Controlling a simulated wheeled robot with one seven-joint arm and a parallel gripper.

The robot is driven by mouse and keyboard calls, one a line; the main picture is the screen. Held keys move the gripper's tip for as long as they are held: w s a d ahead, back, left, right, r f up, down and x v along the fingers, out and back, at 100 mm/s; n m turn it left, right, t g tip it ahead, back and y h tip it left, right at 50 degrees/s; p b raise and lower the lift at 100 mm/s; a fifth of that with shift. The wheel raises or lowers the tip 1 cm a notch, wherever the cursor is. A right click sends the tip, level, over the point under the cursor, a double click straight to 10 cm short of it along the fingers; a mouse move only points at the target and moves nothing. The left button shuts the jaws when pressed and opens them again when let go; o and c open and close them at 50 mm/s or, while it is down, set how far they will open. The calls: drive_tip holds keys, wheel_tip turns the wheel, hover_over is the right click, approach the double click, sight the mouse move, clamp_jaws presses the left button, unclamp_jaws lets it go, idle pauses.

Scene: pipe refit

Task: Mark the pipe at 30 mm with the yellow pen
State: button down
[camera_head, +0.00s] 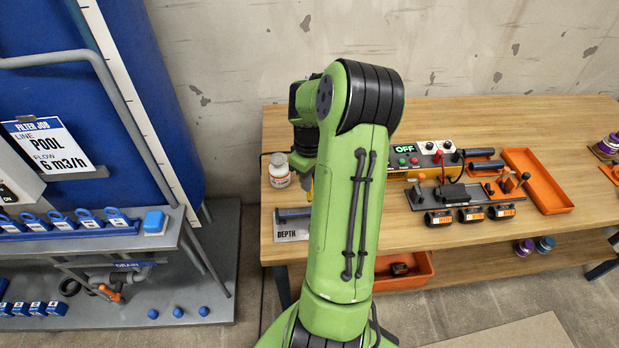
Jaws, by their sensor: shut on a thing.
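My gripper (304,165) points down over the left end of the wooden bench, partly hidden behind my green arm. It is shut on the yellow pen (310,188), of which only a small yellow part shows beside the arm. A dark grey pipe (292,212) lies on the plate marked DEPTH (291,235), just below and left of the pen. The arm hides the right end of the plate. I cannot tell whether the pen touches the pipe. No mark can be made out at this size.
A white jar (279,170) stands behind the pipe. To the right are a device reading OFF (405,148), a black tool fixture (465,193), several battery-like blocks (471,214) and an orange tray (540,178). A blue tank (120,120) stands left, across a gap.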

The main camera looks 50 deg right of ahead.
sight(310, 198)
drive_tip(key=shift+f+b, duration=0.4)
drive_tip(key=shift+f, duration=0.5)
drive_tip(key=shift+f, duration=0.6)
idle(1.0)
idle(0.5)
wheel_tip(310, 198, up, 7)
drive_tip(key=p, duration=0.5)
drive_tip(key=shift+r+p, duration=0.15)
drive_tip(key=shift+p, duration=0.2)
